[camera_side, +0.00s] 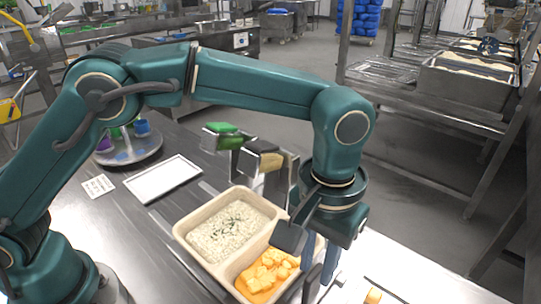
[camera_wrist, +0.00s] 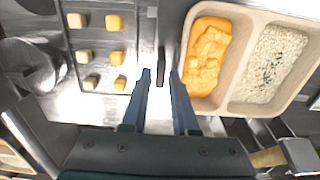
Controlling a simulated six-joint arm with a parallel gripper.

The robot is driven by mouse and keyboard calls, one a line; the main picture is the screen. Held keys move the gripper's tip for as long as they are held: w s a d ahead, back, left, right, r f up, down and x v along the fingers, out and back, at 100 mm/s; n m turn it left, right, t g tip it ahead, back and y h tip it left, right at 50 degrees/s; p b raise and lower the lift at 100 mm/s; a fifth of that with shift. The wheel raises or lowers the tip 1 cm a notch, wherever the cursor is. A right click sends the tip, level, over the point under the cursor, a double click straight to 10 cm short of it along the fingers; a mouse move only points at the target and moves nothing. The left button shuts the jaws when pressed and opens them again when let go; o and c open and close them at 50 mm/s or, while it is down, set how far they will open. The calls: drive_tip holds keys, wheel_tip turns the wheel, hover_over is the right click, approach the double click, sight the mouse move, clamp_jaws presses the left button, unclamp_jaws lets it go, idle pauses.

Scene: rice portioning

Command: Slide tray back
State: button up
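The tray (camera_side: 181,236) is beige with two compartments and lies on the steel table. One compartment holds white rice with green herbs (camera_side: 228,232), the other orange chunks in sauce (camera_side: 266,276). The tray also shows at the upper right of the wrist view (camera_wrist: 234,92). My gripper (camera_wrist: 160,76) points down beside the orange-filled end of the tray, with its fingers apart. One finger is close to the tray's outer wall; I cannot tell if it touches. A narrow dark bar shows between the fingers. In the side view my gripper (camera_side: 328,274) partly hides that tray end.
A dark-edged board with several small yellow and beige cubes (camera_wrist: 115,54) lies on the gripper's other side. Containers with green and yellow contents (camera_side: 262,160) stand behind the tray. A white rectangular plate (camera_side: 163,180) and a round metal platter (camera_side: 128,152) lie farther left.

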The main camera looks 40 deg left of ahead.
sight(313, 284)
drive_tip(key=shift+f, duration=2.65)
clamp_jaws()
drive_tip(key=shift+r, duration=0.1)
